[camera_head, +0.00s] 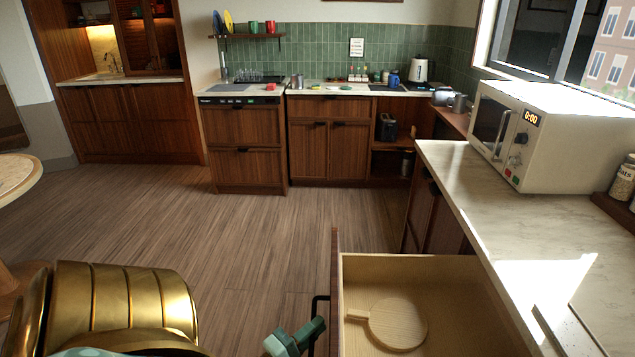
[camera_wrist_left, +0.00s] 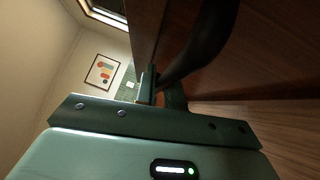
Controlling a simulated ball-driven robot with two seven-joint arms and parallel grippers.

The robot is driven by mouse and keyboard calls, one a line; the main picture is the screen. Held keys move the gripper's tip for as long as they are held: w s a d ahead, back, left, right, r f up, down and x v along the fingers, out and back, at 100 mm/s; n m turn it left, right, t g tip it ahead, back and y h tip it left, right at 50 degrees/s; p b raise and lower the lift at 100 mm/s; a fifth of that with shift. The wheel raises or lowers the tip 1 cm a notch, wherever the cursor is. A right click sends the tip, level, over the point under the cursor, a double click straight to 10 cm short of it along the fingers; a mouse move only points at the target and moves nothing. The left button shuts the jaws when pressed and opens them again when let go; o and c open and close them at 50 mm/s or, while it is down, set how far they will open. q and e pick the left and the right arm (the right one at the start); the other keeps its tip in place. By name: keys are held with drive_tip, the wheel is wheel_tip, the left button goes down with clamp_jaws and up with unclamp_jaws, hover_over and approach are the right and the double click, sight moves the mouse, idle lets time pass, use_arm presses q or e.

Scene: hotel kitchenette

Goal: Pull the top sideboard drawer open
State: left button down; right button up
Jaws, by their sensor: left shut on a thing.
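The top sideboard drawer (camera_head: 440,335) stands pulled out from under the pale counter on the right, its light wooden inside in view. A round wooden board with a handle (camera_head: 398,324) lies in it. The drawer front (camera_head: 335,270) shows edge-on, with a dark bar handle (camera_head: 316,306) on its outer side. My left gripper (camera_head: 312,334) is at this handle and shut on it. In the left wrist view the dark handle (camera_wrist_left: 203,45) runs close past the fingers (camera_wrist_left: 160,95). My right gripper is not in view.
A white microwave (camera_head: 545,130) stands on the sideboard counter (camera_head: 490,205). Jars (camera_head: 622,180) stand at the right edge. A gold ribbed chair (camera_head: 120,300) is at the lower left. Wooden floor (camera_head: 250,230) lies clear between the chair and the drawer.

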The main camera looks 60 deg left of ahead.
use_arm(q)
drive_tip(key=shift+f, duration=0.1)
drive_tip(key=c, duration=1.5)
unclamp_jaws()
drive_tip(key=shift+s, duration=0.1)
drive_tip(key=s+d+f, duration=0.2)
drive_tip(key=s, duration=1.4)
drive_tip(key=shift+p, duration=0.35)
